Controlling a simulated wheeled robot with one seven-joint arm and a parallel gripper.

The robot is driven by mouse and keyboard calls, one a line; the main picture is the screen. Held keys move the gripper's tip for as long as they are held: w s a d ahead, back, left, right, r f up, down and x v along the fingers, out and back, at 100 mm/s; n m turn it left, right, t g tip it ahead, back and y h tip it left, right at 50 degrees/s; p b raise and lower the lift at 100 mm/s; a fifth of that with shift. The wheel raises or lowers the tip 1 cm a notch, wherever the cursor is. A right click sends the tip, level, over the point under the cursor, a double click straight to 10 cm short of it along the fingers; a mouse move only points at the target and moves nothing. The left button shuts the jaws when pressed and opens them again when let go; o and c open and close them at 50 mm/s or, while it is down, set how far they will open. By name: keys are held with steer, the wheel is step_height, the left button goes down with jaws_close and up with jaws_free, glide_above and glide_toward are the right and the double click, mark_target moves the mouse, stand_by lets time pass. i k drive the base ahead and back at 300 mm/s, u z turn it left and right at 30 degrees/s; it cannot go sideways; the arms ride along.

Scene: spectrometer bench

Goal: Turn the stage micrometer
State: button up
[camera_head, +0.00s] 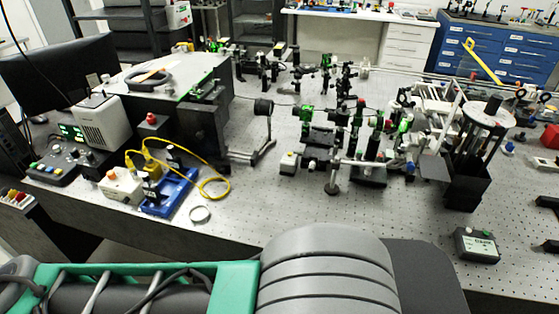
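Several optical mounts and stages stand on the perforated grey bench (250,205). A low cluster of stages (318,165), with a small white block (289,161) at its left end, sits in the middle. I cannot make out for certain which small part is the stage micrometer. My gripper is not in view. A grey rounded part of my arm and a teal frame, which seem to be mine, fill the bottom of the view, well in front of the stages and hiding the bench's near edge.
A black lens holder (263,107) stands left of the stages. A blue tray (170,192) with yellow cable (215,187) lies at the left. A black box with upright rods (468,180) stands at the right, near a small display unit (477,245). The front middle bench is mostly clear.

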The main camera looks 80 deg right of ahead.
mark_target(312, 165)
steer(key=k, duration=0.5)
steer(key=z, duration=0.75)
steer(key=i, duration=0.5)
